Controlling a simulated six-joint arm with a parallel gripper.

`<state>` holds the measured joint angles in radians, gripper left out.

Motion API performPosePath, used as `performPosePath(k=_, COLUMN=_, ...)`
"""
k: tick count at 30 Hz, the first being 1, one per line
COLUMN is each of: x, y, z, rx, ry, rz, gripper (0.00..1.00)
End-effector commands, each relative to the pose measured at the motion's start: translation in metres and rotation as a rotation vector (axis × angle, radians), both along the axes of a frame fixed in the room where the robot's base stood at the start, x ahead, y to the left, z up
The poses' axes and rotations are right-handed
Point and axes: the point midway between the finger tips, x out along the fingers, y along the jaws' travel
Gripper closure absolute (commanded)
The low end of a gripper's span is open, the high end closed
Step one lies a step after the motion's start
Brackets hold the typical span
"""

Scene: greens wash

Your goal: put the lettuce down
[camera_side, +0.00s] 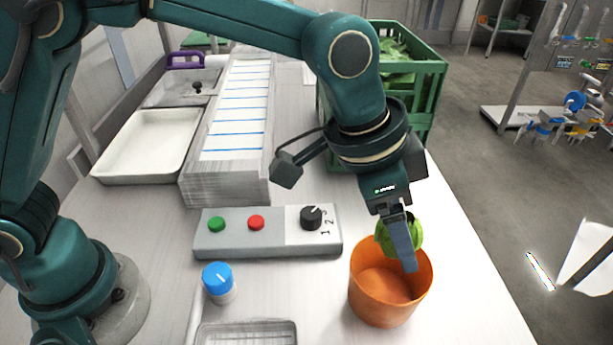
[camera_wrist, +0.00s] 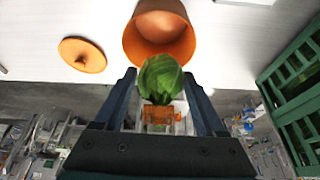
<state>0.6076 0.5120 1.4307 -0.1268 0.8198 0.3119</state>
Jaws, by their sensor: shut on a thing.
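My gripper (camera_side: 402,238) is shut on a round green lettuce (camera_side: 416,230), pointing down over the orange pot (camera_side: 365,297). The lettuce is at the pot's rim, and one finger reaches into the pot's mouth in the side view. The finger partly hides the lettuce there. In the wrist view, the lettuce (camera_wrist: 160,78) sits between the two fingers, in front of the pot's opening (camera_wrist: 140,42). I cannot tell whether the lettuce touches the pot.
A green crate (camera_side: 437,85) with more greens stands at the back right. A grey control box (camera_side: 270,250) with buttons and a knob, and a blue-capped item (camera_side: 218,280), are left of the pot. A white tray (camera_side: 148,145) is farther left. An orange lid (camera_wrist: 82,56) shows in the wrist view.

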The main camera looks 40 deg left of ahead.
Motion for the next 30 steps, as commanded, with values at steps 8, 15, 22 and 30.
performPosePath(k=8, x=-0.002, y=-0.004, z=-0.027, rx=0.002, ry=0.003, rz=0.002, gripper=0.95)
performPosePath(k=15, x=-0.001, y=-0.005, z=-0.043, rx=-0.001, ry=-0.002, rz=0.002, gripper=0.95)
performPosePath(k=22, x=-0.001, y=-0.005, z=-0.044, rx=-0.001, ry=-0.002, rz=0.002, gripper=0.95)
performPosePath(k=30, x=-0.001, y=-0.004, z=-0.052, rx=0.0, ry=0.0, rz=0.002, gripper=0.95)
